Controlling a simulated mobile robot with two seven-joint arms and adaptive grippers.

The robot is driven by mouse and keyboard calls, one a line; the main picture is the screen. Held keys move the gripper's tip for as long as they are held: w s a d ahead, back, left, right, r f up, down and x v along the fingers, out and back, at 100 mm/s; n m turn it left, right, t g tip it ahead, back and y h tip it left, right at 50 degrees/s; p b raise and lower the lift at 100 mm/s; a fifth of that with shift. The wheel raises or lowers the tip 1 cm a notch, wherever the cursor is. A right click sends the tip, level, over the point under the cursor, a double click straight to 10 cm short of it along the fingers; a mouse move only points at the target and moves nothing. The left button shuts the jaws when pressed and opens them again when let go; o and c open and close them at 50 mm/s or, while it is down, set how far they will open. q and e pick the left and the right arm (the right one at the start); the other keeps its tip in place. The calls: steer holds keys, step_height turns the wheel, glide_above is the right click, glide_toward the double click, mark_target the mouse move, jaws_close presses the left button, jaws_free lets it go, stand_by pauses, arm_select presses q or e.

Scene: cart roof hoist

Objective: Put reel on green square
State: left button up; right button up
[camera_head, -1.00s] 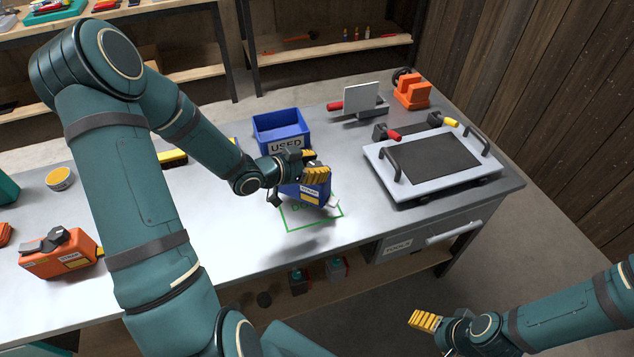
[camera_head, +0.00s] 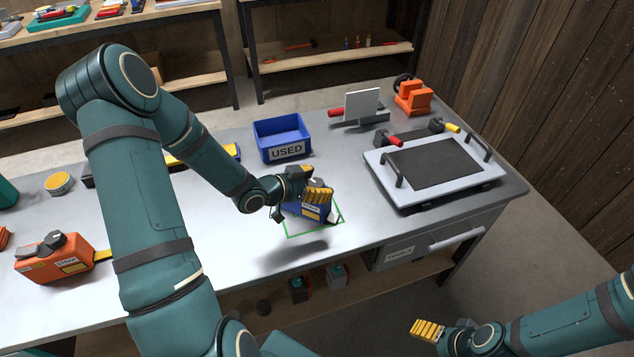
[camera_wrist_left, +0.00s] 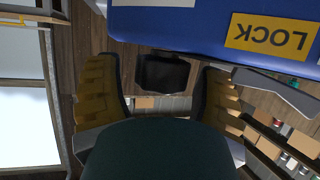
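The reel (camera_head: 312,213) is a blue case with a yellow label and a pale tip at its right. It is in the grasp of my left gripper (camera_head: 308,187), whose yellow fingers sit around its top. The reel is over the green square (camera_head: 300,229), a green outline on the bench, and hides its back part. I cannot tell whether it touches the bench. In the left wrist view the reel's blue side (camera_wrist_left: 190,22) with a LOCK label fills the top, beside the spread fingers. My right gripper (camera_head: 427,330) is off the bench front; its opening is unclear.
A blue USED bin (camera_head: 283,138) stands behind the square. A grey plate with handles (camera_head: 435,165) lies to the right, near an orange vise-like block (camera_head: 413,97). An orange strap case (camera_head: 60,258) is at left. The bench front (camera_head: 250,262) is bare.

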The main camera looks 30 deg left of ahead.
arm_select(q)
steer(key=shift+r, duration=0.15)
steer(key=shift+s+a+r, duration=0.15)
steer(key=shift+s, duration=0.05)
steer(key=p+v, duration=0.2)
steer(key=v, duration=0.9)
steer(key=shift+s+p, duration=0.2)
steer(key=shift+p, duration=0.15)
steer(key=shift+r, duration=0.1)
